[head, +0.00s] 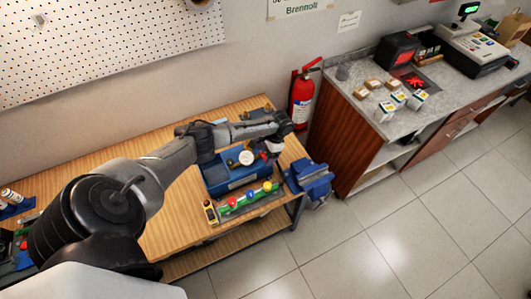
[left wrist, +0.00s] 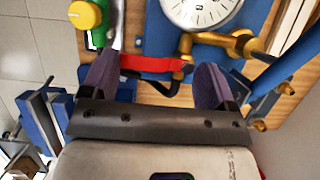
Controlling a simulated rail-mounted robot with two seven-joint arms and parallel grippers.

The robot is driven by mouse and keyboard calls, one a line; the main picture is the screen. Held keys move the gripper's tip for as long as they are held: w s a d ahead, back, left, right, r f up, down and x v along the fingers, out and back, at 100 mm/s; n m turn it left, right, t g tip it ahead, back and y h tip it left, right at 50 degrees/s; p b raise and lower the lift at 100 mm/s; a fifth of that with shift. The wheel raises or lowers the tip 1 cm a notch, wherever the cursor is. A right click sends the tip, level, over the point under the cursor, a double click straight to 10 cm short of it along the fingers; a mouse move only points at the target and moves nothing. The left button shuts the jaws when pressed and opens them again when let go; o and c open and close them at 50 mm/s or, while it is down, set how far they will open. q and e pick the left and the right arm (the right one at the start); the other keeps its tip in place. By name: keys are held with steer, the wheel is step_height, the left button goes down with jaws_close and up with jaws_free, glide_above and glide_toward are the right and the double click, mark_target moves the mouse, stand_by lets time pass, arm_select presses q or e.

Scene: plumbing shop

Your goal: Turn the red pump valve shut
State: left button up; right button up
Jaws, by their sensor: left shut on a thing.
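The red pump valve lever (left wrist: 150,63) lies between the two dark fingers of my left gripper (left wrist: 155,85) in the left wrist view. The gripper is shut on this lever; its far end runs beside a brass fitting (left wrist: 228,42). The blue pump (head: 228,178) stands on the wooden bench, with a round white gauge (head: 246,158) on top. The gauge also shows at the top of the left wrist view (left wrist: 200,8). In the head view my left arm reaches over the pump and hides most of the valve. My right gripper is not in view.
A green manifold with red, blue and yellow knobs (head: 250,199) lies in front of the pump. A blue vise (head: 312,180) sits at the bench's right end. A fire extinguisher (head: 302,98) hangs on the wall behind. The bench (head: 165,225) has bare wood left of the pump.

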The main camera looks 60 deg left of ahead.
arm_select(q)
steer(key=o, duration=0.8)
steer(key=shift+r, duration=0.1)
steer(key=b+v, duration=0.2)
steer(key=v, duration=1.1)
steer(key=shift+r, duration=0.3)
steer(key=shift+w, duration=0.1)
